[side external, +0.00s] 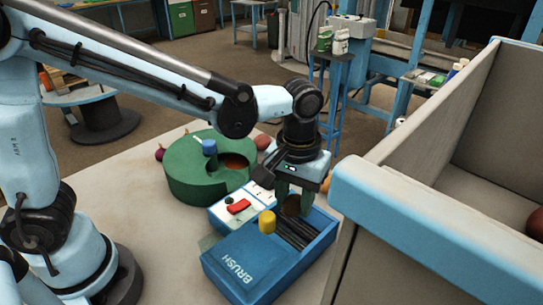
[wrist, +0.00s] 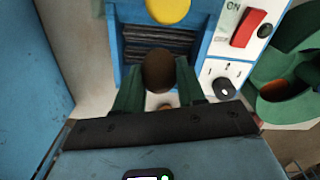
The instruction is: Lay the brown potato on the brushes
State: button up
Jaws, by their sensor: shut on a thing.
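The brown potato (side external: 291,205) is between the green fingers of my gripper (side external: 293,196), at the far end of the brush unit. In the wrist view the potato (wrist: 159,70) sits between the fingertips of my gripper (wrist: 158,85), in front of the dark brushes (wrist: 160,42). My gripper is shut on it. The brushes (side external: 297,232) lie as dark rows inside the blue brush box (side external: 248,268), marked BRUSH. I cannot tell whether the potato touches them.
A yellow knob (side external: 267,221) stands on the brush box. Beside it is a white panel with a red switch (side external: 238,206). A green round container (side external: 197,182) stands behind. A high blue-rimmed bin (side external: 440,220) rises close on the right.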

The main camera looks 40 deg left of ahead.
aim_at(293, 215)
jog(key=shift+f, duration=2.1)
jog(key=shift+f, duration=0.2)
jog(key=o, duration=1)
jog(key=shift+o, duration=0.2)
jog(key=shift+r, duration=0.15)
notch_tip(293, 215, up, 12)
jog(key=shift+f, duration=0.1)
jog(key=shift+a, duration=0.1)
jog(key=s+a+f+m+t, duration=0.1)
jog(key=s+a+t, duration=0.1)
jog(key=a, duration=0.6)
jog(key=s+a+f+m+t, duration=0.1)
jog(key=s+a+m+t, duration=0.1)
jog(key=a+t, duration=0.3)
jog(key=a, duration=0.3)
jog(key=shift+s+f, duration=0.25)
jog(key=shift+s, duration=0.15)
